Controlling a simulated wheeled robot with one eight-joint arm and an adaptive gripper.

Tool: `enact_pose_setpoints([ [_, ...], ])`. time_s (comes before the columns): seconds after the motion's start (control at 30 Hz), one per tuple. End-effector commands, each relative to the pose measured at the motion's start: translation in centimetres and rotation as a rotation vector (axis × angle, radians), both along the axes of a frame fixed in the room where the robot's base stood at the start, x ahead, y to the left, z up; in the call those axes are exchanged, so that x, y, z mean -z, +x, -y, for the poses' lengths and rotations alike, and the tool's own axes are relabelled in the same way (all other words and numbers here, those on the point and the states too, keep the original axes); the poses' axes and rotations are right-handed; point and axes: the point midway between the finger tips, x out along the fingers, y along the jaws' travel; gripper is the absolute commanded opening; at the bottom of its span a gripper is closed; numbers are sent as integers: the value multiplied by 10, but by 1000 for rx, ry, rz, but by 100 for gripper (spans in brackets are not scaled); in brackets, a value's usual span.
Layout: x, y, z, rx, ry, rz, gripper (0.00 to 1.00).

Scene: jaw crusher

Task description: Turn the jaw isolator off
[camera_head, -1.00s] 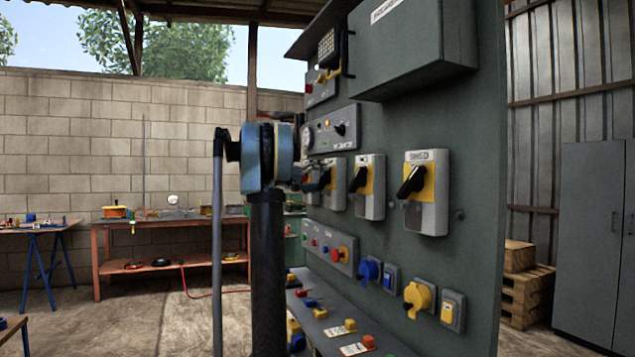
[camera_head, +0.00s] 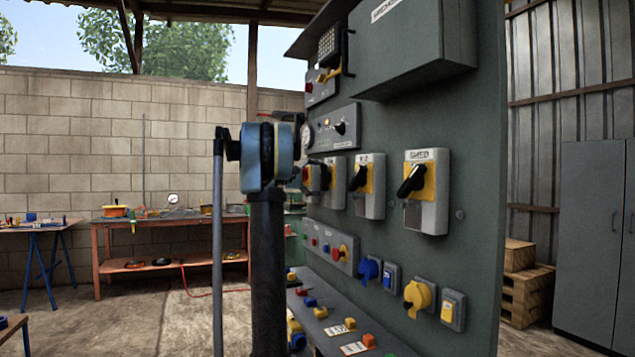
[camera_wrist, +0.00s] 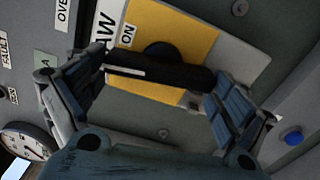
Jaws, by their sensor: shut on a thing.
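The jaw isolator shows in the wrist view as a grey box with a yellow plate (camera_wrist: 172,32), beside a label ending in "AW" and the word "ON". Its black rotary handle (camera_wrist: 165,72) lies across the plate, with one end close to the "ON" label. My gripper (camera_wrist: 156,78) has one finger at each end of the handle and is shut on it. In the head view, the jaw isolator (camera_head: 338,190) is the partly hidden box at the left of the isolator row; my arm hides most of my gripper there.
Two more isolators, the middle one (camera_head: 368,198) and the one labelled "SHED" (camera_head: 427,212), stand to the right on the grey panel (camera_head: 480,120). A pressure gauge (camera_wrist: 25,145) is near my gripper. Sockets and buttons are below. A workbench (camera_head: 170,222) stands behind, at left.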

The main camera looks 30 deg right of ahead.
Motion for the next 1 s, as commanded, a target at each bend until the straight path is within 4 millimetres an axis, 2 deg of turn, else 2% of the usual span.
enact_pose_setpoints([
  [0.5,4,0,0,-2,28,-445,69],
  [0.8,5,-1,0,-2,37,-594,69],
  [1.0,5,-1,0,-2,39,-634,69],
])
